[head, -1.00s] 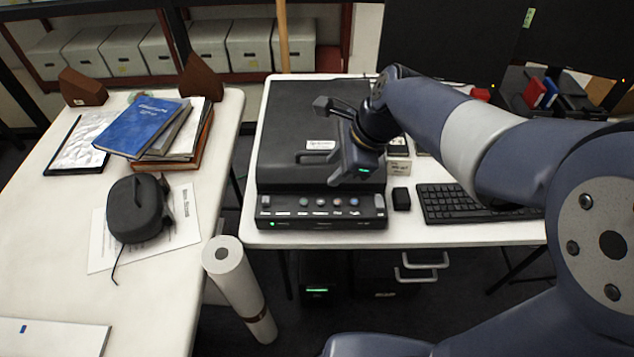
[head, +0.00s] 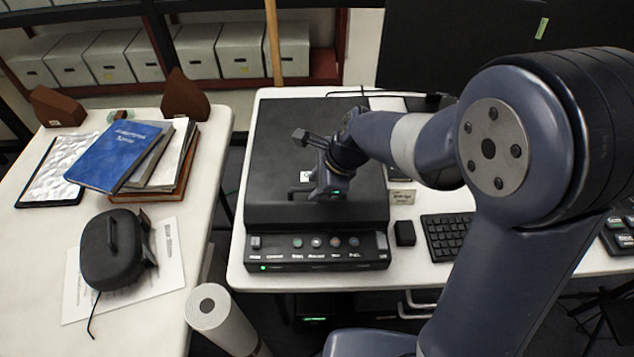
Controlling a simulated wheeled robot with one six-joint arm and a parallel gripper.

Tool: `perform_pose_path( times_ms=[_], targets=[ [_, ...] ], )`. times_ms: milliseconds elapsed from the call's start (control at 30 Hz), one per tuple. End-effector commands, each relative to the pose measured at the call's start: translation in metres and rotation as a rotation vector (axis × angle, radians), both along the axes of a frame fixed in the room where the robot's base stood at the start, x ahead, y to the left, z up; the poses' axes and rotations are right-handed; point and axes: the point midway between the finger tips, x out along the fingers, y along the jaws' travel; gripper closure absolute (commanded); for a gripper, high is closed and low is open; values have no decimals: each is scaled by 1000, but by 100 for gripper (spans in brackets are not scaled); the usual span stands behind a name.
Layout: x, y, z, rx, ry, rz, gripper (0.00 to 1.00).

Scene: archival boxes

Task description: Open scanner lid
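The black flatbed scanner (head: 316,254) stands on the white table in the middle, with a row of buttons and a green light along its front panel. Its dark lid (head: 278,140) lies down flat on the body. A raised handle (head: 299,191) sits near the lid's front edge. My gripper (head: 307,165) is over the front half of the lid, close to the handle, and covers part of it. Whether it touches the handle cannot be made out. Its fingers are seen from behind and above, and the gap between them is unclear.
A black keyboard (head: 447,236) and a small black block (head: 405,233) lie right of the scanner. The left table (head: 45,222) carries books (head: 122,154) and a black case (head: 117,250). A paper roll (head: 222,318) stands between the tables. Grey boxes (head: 198,51) fill the shelf behind.

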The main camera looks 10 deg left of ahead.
Motion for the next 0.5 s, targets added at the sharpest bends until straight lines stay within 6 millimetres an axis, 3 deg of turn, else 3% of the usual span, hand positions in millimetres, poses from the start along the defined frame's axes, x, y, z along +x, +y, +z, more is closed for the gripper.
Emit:
perform_pose_path(
  times_ms=[167, 500],
  targets=[
    [0, 0, 0, 0, 0, 0, 67],
    [0, 0, 0, 0, 0, 0, 94]
  ],
)
